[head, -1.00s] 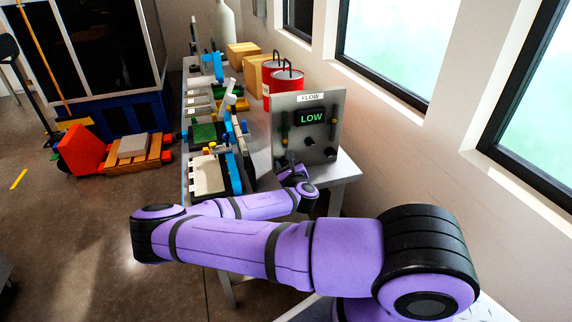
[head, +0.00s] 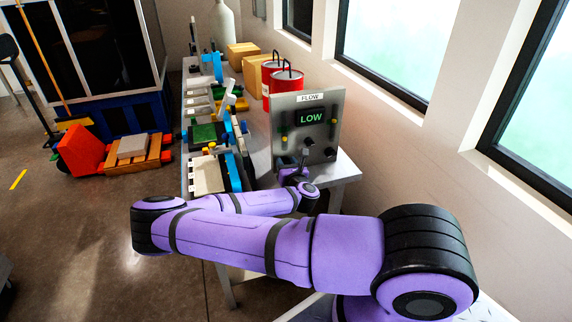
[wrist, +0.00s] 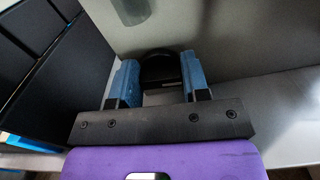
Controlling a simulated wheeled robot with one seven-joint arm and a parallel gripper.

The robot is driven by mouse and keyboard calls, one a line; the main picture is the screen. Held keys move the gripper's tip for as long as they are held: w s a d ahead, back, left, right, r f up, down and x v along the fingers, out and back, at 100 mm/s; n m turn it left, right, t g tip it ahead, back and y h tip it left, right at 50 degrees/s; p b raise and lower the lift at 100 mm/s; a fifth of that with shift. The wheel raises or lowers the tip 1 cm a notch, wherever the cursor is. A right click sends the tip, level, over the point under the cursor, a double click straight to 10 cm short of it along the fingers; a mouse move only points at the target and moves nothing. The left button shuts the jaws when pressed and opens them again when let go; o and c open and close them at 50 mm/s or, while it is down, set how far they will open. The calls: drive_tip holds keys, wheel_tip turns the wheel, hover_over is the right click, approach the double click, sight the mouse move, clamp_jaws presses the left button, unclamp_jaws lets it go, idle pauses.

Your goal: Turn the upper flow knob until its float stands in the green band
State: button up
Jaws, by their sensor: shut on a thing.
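The grey flow panel (head: 330,100) stands upright on the bench, with a screen (head: 311,117) reading LOW in green. Narrow gauges run beside the screen, at left (head: 284,128) and right (head: 334,112); their floats and bands are too small to read surely. My gripper (head: 305,158) is at the panel's lower middle in the head view. In the wrist view my gripper (wrist: 160,84) has its two blue-padded fingers on either side of a round black knob (wrist: 160,67) and is shut on it. My gripper partly hides the knob in the head view, so I cannot tell the knob's angle.
Red cans (head: 288,83) and cardboard boxes (head: 243,53) stand behind the panel. Coloured fixtures, among them a green board (head: 205,133), fill the bench's left side. Windows line the right wall. A strip of bench (head: 345,172) right of the panel is clear.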

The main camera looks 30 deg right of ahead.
drive_tip(key=m, duration=0.4)
drive_tip(key=shift+d+m, duration=0.1)
drive_tip(key=shift+m, duration=0.2)
drive_tip(key=shift+s+f+m, duration=0.1)
drive_tip(key=shift+f+m, duration=0.05)
drive_tip(key=shift+m, duration=1.75)
drive_tip(key=o, duration=0.9)
drive_tip(key=v, duration=1)
drive_tip(key=shift+s, duration=0.35)
